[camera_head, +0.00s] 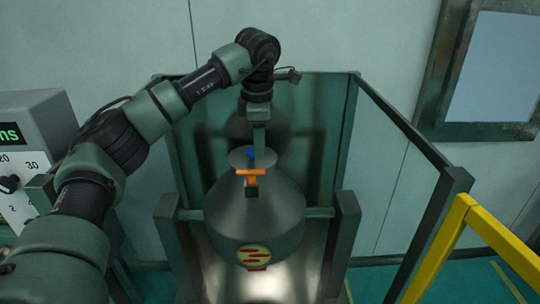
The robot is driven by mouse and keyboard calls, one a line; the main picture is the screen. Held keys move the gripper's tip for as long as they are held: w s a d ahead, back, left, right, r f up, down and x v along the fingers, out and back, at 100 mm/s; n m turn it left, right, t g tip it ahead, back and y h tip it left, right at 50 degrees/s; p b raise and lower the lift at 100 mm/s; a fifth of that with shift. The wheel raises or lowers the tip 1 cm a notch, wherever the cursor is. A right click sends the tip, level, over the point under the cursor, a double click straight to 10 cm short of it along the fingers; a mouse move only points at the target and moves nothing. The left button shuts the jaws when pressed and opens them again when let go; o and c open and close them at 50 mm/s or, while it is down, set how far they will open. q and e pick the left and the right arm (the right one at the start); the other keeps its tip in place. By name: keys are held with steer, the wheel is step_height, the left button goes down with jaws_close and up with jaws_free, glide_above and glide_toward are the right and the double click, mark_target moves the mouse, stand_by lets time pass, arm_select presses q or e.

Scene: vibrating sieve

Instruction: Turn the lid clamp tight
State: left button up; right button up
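The sieve is a grey metal vessel (256,225) with a domed top, standing inside an open-topped frame. On top is a small round grey lid (240,158). An orange T-shaped handle (250,173), which looks like the lid clamp, sits at the lid's front edge above a small dark block (251,191). A small blue part (251,153) shows on the lid behind it. My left gripper (259,146) points down over the lid, just behind and above the orange handle. Its fingers show edge-on, so their opening and any contact are unclear. My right gripper is out of view.
Dark green posts and panels (345,240) surround the vessel on several sides. A yellow rail (435,245) stands at the right. A control box with a dial and green display (35,125) is at the left. A framed panel (500,65) hangs on the wall.

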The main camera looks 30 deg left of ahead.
mark_target(257, 170)
arm_select(q)
steer(key=shift+s+f, duration=0.15)
steer(key=shift+s, duration=0.15)
steer(key=shift+s+f+p, duration=0.65)
steer(key=shift+s+f, duration=0.2)
steer(key=shift+w+a+f+p, duration=0.1)
steer(key=shift+a+f+p, duration=0.1)
steer(key=shift+f, duration=0.45)
steer(key=shift+w+a+f+p, duration=0.1)
steer(key=shift+f+p, duration=0.1)
steer(key=shift+f, duration=0.4)
steer(key=shift+w+f, duration=0.3)
steer(key=shift+f, duration=0.2)
steer(key=shift+w+f, duration=0.3)
steer(key=shift+f, duration=0.2)
steer(key=shift+s, duration=0.15)
steer(key=shift+c, duration=1.2)
jaws_close()
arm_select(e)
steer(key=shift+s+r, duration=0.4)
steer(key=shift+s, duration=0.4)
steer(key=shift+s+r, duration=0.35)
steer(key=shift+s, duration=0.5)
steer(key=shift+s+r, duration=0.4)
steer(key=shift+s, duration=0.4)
